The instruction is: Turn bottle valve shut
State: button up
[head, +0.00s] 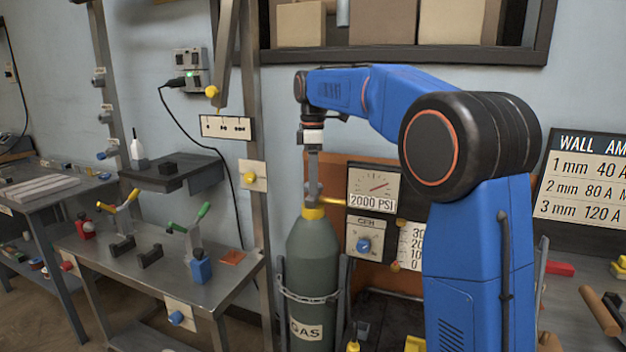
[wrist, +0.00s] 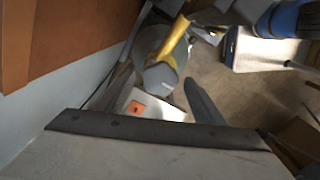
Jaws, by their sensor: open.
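The gas bottle (head: 312,262) stands upright, grey-green with a yellow collar and a GAS label. Its grey valve (head: 312,189) is on top, with a brass-yellow pipe (head: 335,202) running right towards the gauge. My gripper (head: 313,178) points down right above the valve and overlaps it in the head view; I cannot tell whether they touch. In the wrist view my gripper (wrist: 161,92) is open, one finger on each side. A grey rounded end, seemingly the valve (wrist: 160,76), shows between the fingers with the yellow pipe (wrist: 175,45) behind it.
A gauge (head: 375,188) reading 2000 PSI sits on an orange panel right of the bottle. A chain (head: 308,297) and rack posts surround the bottle. A metal bench (head: 165,265) with clamps stands to the left. A dark-framed shelf (head: 400,55) with boxes hangs above my arm.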

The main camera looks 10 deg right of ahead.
jog(key=c, duration=1)
jog(key=shift+c, duration=0.2)
